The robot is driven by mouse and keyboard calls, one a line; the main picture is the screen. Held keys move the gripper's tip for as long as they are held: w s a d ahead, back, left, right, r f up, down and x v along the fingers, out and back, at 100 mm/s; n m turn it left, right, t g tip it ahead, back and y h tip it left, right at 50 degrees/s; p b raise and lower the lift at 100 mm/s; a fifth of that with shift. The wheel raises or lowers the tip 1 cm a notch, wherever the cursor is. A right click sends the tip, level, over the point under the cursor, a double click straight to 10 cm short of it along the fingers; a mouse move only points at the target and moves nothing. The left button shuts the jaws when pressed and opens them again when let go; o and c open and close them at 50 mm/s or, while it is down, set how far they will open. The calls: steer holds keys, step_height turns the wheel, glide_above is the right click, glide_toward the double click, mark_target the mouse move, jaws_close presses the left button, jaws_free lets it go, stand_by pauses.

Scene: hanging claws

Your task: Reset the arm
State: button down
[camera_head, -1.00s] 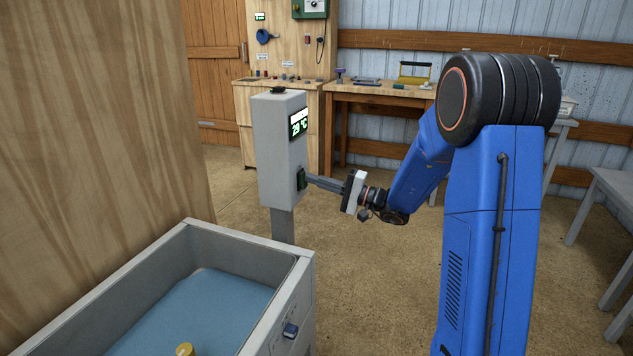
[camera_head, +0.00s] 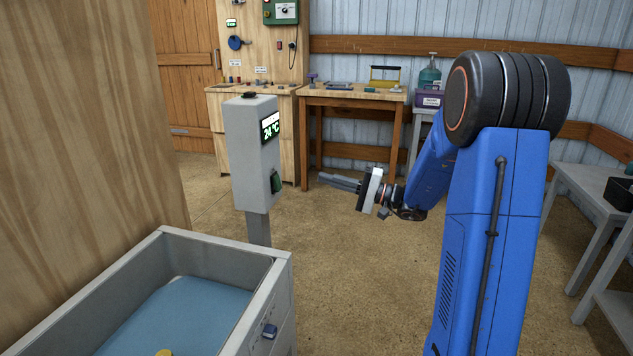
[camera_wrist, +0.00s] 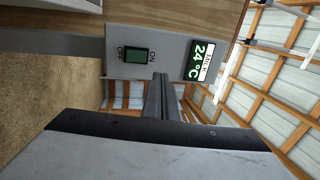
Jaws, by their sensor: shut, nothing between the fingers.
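My gripper (camera_head: 324,179) is shut and empty, held out in front of my blue arm over bare floor. Its fingers point left toward the grey post-mounted control box (camera_head: 252,150), with a visible gap between fingertips and box.
A grey basin (camera_head: 275,300) with blue liquid stands at the lower left, beside a wooden panel (camera_head: 85,130). A wooden workbench (camera_head: 350,97) with tools is at the back. Grey tables (camera_head: 590,190) stand on the right. The floor (camera_head: 345,270) between basin and arm is clear.

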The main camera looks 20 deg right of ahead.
steer(key=shift+s+d+r, duration=0.1)
steer(key=shift+s+d, duration=0.2)
steer(key=shift+d, duration=0.15)
steer(key=s+a+f+n+g+h, duration=0.25)
steer(key=s+a+g, duration=0.35)
steer(key=s, duration=0.5)
steer(key=s+a+f+n+g+h, duration=0.1)
steer(key=s+a+n+g+h, duration=0.15)
steer(key=s+a, duration=0.75)
steer(key=s+d+f+n+g+h, duration=0.1)
steer(key=s+d+f+h, duration=0.15)
steer(key=s, duration=0.25)
steer(key=s+d+f+g+h, duration=0.1)
steer(key=s+h, duration=0.2)
steer(key=s, duration=0.3)
steer(key=s+d+n+t+h, duration=0.1)
steer(key=s+d+t+h, duration=0.3)
steer(key=d, duration=0.4)
steer(key=shift+s+d+f+h, duration=0.25)
steer(key=shift+s+d+h, duration=0.05)
steer(key=shift+s+h, duration=0.65)
